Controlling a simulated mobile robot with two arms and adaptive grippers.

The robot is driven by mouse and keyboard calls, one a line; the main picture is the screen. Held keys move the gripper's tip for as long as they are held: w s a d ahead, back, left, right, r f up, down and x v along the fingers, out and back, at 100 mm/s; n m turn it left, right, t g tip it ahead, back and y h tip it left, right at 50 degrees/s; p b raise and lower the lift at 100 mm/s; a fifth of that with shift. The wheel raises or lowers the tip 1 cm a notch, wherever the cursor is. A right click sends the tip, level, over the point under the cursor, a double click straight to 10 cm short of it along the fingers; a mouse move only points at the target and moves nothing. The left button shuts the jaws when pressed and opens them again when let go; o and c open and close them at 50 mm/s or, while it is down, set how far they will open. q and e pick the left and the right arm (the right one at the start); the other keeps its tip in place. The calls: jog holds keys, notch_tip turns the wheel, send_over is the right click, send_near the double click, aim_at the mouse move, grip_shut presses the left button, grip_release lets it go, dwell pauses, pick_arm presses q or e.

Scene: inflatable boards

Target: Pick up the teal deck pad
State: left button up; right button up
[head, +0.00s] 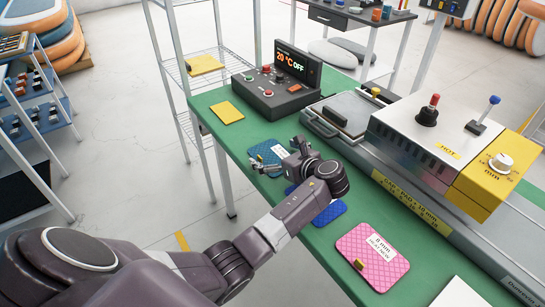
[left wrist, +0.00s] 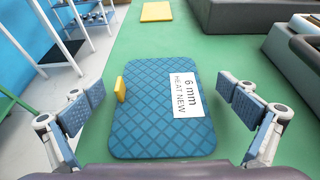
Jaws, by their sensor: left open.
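The teal deck pad (head: 264,149) lies flat on the green table (head: 240,135) in the head view, partly hidden by my left gripper (head: 276,153). In the left wrist view the teal pad (left wrist: 140,112) fills the middle, with a quilted diamond surface, a white "6 mm HEAT NEW" label and a small yellow tab at its left edge. My left gripper's fingers (left wrist: 158,108) stand wide open to either side of the pad, with nothing between them gripped. My right gripper is in neither view.
A blue pad (head: 330,213) lies partly under my left arm, and a pink pad (head: 373,256) lies nearer. A yellow sheet (head: 227,112), a control box (head: 275,95) and a heating press (head: 345,112) stand around. A wire shelf (head: 180,70) is left of the table.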

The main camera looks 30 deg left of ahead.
pick_arm(q)
jog(key=c, duration=1)
jog(key=shift+o, duration=0.2)
jog(key=shift+r, duration=0.2)
